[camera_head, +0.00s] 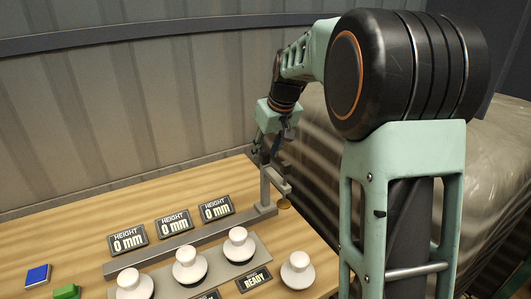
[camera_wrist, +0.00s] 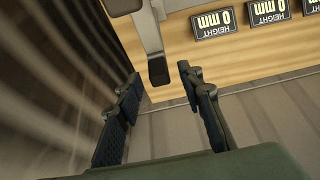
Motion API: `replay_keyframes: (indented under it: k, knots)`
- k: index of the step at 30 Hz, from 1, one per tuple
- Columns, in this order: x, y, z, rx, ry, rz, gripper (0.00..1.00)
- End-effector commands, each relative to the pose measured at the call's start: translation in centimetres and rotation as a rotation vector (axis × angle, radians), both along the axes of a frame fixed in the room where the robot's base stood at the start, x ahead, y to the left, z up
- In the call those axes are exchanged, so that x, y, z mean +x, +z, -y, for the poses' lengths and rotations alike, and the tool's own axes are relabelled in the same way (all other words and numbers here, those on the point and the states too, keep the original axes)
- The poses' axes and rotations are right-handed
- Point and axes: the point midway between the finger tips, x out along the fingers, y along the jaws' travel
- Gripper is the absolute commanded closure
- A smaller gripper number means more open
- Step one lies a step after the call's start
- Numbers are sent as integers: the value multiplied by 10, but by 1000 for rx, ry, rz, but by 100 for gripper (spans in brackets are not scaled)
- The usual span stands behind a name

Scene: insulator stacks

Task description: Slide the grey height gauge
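The grey height gauge (camera_head: 265,188) stands upright at the right end of a grey rail (camera_head: 190,243). Its short side arm carries a bronze disc (camera_head: 284,204). My gripper (camera_head: 268,153) is just above the gauge's top in the head view. In the wrist view my gripper (camera_wrist: 159,76) has its two dark fingers spread apart. The gauge (camera_wrist: 146,32) enters that view from the top, and its dark end appears between the fingertips. I cannot tell whether they touch. Nothing is gripped.
White insulators stand on a grey plate (camera_head: 262,247), and another insulator (camera_head: 298,270) stands at its right. Three displays, one of them the right display (camera_head: 216,208), read HEIGHT 0 mm. A READY sign (camera_head: 254,280) lies in front. A blue block (camera_head: 38,274) and green block (camera_head: 66,292) lie left.

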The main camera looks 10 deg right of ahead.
Motion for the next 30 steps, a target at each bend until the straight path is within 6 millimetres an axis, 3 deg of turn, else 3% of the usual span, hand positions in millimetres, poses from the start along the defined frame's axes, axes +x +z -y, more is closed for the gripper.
replay_keyframes:
  k: [4,13,23,30]
  knots:
    - [4,-10,-2,0,0,0,65]
    - [5,-13,-2,0,0,1,65]
    - [5,-12,-2,0,0,1,100]
    - [5,-12,-2,0,0,1,100]
